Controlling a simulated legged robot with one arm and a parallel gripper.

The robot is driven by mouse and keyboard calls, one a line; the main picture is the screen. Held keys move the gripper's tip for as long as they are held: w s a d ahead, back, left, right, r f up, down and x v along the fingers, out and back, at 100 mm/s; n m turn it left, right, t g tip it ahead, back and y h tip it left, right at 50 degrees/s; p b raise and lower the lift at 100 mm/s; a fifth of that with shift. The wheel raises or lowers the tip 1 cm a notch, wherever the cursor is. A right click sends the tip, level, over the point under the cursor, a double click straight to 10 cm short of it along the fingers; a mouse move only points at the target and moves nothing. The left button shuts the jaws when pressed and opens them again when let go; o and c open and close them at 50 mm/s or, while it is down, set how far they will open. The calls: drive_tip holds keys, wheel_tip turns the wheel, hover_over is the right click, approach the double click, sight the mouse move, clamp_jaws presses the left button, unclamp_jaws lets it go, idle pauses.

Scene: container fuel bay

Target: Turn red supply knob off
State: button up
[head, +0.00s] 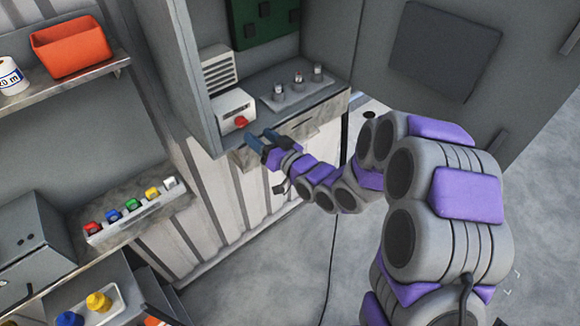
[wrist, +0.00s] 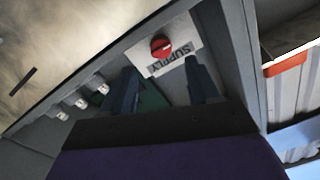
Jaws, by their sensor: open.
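The red supply knob (head: 241,121) sits on the front of a white box in the open grey cabinet. In the wrist view the red knob (wrist: 160,46) shows above a label reading SUPPLY, upside down, on the white box (wrist: 175,52). My gripper (head: 261,141) is just in front of and below the knob in the head view. In the wrist view its two dark fingers (wrist: 161,82) are spread apart, with the label between them and the knob beyond their tips. Nothing is between the fingers, and they appear apart from the knob.
Several small silver fittings (head: 299,79) stand on a grey block right of the box. A vented white unit (head: 218,68) is behind it. The cabinet side wall (head: 186,75) is close on the left. A shelf with coloured knobs (head: 132,205) and a red bin (head: 70,46) are farther left.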

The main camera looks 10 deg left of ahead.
drive_tip(key=p+v, duration=0.3)
drive_tip(key=v, duration=0.1)
drive_tip(key=shift+s+d+r, duration=0.1)
drive_tip(key=shift+s+d, duration=0.1)
drive_tip(key=shift+d, duration=0.15)
drive_tip(key=shift+s+d+p, duration=0.1)
drive_tip(key=shift+d+p, duration=0.05)
drive_tip(key=shift+p, duration=1)
